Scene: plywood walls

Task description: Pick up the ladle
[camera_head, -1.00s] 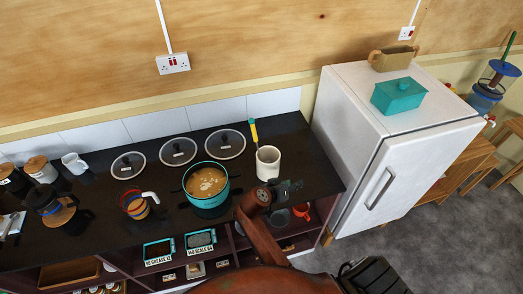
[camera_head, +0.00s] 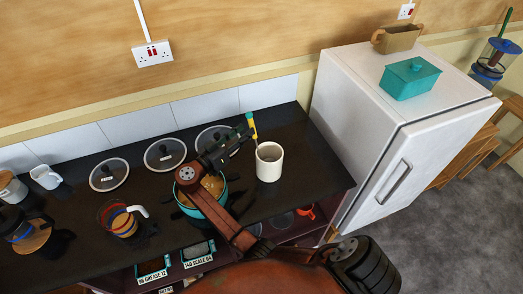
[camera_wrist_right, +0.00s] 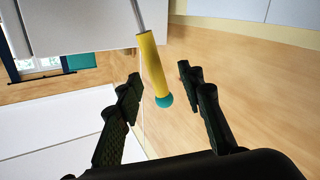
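The ladle (camera_head: 253,131) stands in a white crock (camera_head: 269,162) on the dark counter, its yellow handle with a teal end pointing up. Its bowl is hidden inside the crock. My right gripper (camera_head: 240,138) is just left of the handle's upper end in the head view. In the right wrist view the gripper (camera_wrist_right: 160,80) is open, and the ladle's yellow handle (camera_wrist_right: 150,55) with its teal tip shows between the two dark fingers. I see no clear contact. My left gripper is not in view.
A teal pot (camera_head: 190,211) of brown soup stands under my right arm, partly hidden. Several lids lie behind it along the wall, one (camera_head: 165,154) near the middle. A white fridge (camera_head: 368,115) stands to the right. A glass jug (camera_head: 120,219) stands to the left.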

